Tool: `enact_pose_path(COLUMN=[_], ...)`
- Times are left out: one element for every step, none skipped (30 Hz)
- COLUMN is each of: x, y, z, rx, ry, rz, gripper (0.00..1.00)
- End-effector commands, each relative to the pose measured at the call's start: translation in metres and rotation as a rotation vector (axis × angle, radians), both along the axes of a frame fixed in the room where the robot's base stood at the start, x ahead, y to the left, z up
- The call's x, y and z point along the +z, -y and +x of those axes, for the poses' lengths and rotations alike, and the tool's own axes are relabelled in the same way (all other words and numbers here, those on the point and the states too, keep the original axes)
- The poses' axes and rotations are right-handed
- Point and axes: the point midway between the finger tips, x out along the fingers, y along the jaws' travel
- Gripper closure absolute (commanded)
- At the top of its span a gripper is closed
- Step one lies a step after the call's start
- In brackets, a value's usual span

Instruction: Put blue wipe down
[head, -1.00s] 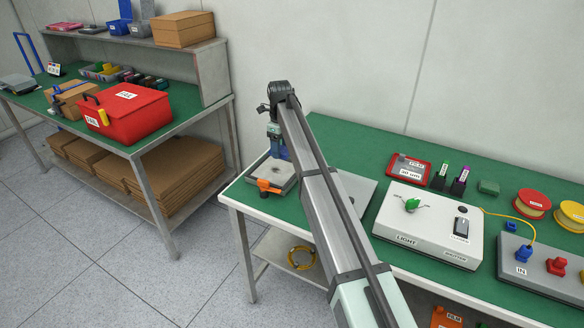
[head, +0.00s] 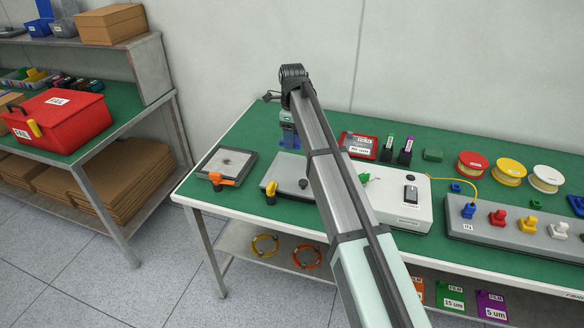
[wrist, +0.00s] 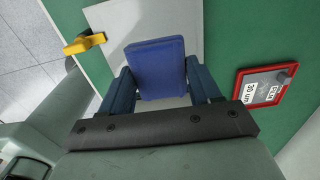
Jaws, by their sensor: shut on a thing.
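The blue wipe (wrist: 155,68) is a blue block-like pad between my gripper's two fingers in the wrist view. My gripper (wrist: 160,92) is shut on it. In the head view my gripper (head: 289,140) is at the far side of the green bench, by the back of a grey plate with a yellow clamp (head: 293,172). The wrist view shows this pale plate (wrist: 125,22) beneath the wipe. I cannot tell whether the wipe touches the plate or hangs above it.
A plate with an orange clamp (head: 228,162) lies to the left. A red film case (head: 358,144) and a white light box (head: 405,198) stand to the right. A red box (head: 58,120) sits on the other bench. Bare green bench lies behind the left plate.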

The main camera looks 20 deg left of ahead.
Motion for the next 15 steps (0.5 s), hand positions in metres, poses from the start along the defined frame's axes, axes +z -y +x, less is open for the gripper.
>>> enact_pose_path(x=[-0.002,-0.003,-0.007,-0.009,-0.013,-0.018,-0.023,-0.028,-0.035,-0.040,-0.045,-0.051,-0.055,-0.058,-0.061], y=[0.000,0.000,0.000,0.000,0.000,0.000,0.000,0.000,0.000,0.000,0.000,0.000,0.000,0.000,0.000], z=[0.000,0.000,0.000,0.000,0.000,-0.001,-0.001,-0.001,-0.001,-0.001,-0.001,-0.001,-0.001,0.000,0.000], rx=[0.010,0.014,0.018,0.019,0.020,0.020,0.019,0.019,0.019,0.019,0.019,0.019,0.019,0.019,0.019], ry=[-0.001,-0.002,-0.002,-0.002,-0.002,-0.002,-0.002,-0.002,-0.003,-0.003,-0.003,-0.002,-0.002,-0.002,-0.002], rz=[-0.001,-0.001,-0.001,-0.001,-0.001,-0.001,-0.001,-0.001,-0.002,-0.002,-0.002,-0.001,-0.001,-0.001,-0.001], gripper=[0.71,0.71,0.71,0.71,0.71,0.71,0.71,0.71,0.71,0.71,0.71,0.71,0.71,0.71,0.71])
